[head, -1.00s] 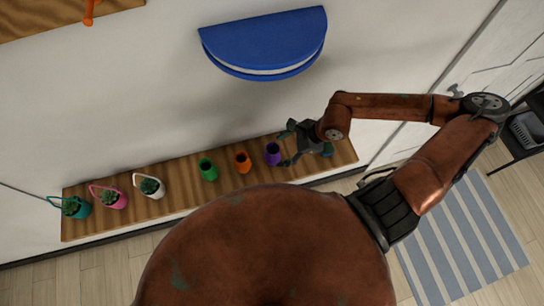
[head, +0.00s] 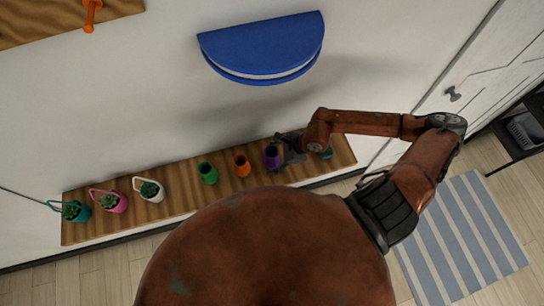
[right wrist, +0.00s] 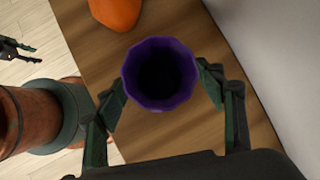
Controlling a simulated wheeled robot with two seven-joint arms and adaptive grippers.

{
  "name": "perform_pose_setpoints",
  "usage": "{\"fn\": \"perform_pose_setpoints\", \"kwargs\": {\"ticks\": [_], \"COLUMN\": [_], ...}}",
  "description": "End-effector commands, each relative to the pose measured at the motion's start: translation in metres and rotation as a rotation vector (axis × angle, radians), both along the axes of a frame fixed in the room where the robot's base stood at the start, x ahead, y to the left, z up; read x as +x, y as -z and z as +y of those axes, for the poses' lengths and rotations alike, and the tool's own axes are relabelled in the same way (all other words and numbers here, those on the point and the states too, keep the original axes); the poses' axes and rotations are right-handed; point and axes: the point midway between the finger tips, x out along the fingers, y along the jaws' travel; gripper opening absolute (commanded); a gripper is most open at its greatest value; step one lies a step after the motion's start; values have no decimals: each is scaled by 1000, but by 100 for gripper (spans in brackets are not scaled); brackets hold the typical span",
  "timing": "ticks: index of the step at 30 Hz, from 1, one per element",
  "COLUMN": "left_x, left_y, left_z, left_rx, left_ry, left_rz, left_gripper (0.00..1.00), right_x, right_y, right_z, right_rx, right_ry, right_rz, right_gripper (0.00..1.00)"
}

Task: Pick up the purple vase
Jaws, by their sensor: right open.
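The purple vase (head: 271,157) stands upright on the wooden shelf (head: 225,189). In the right wrist view the vase (right wrist: 160,75) shows its open rim and dark inside. My right gripper (head: 278,153) is at the vase from the right side. Its fingers are open, one on either side of the vase, as the right wrist view (right wrist: 163,88) shows. The right finger looks very close to the rim; whether it touches I cannot tell. My left gripper (right wrist: 20,48) shows small at the left edge of the right wrist view, its jaw state unclear.
An orange vase (head: 242,166) stands close to the left, then a green one (head: 208,173). Plants in white (head: 149,189), pink (head: 109,201) and teal (head: 75,211) containers stand farther left. A teal thing (head: 326,153) is partly hidden behind my arm. The wall lies behind the shelf.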

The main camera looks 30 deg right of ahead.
Motion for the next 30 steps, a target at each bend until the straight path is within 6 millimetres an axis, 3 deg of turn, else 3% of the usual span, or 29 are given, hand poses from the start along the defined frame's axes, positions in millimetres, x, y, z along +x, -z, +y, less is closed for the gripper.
{"fn": "perform_pose_setpoints", "kwargs": {"ticks": [9,30], "left_x": [-2,-3], "left_y": [-1,-1], "left_z": [0,0], "left_rx": [0,0], "left_ry": [-1,-1], "left_rz": [3,4], "left_gripper": [40,40], "right_x": [2,2], "right_y": [5,4], "right_z": [2,2], "right_rx": [-1,0], "right_ry": [0,0], "right_rz": [0,0], "right_gripper": [62,18]}}
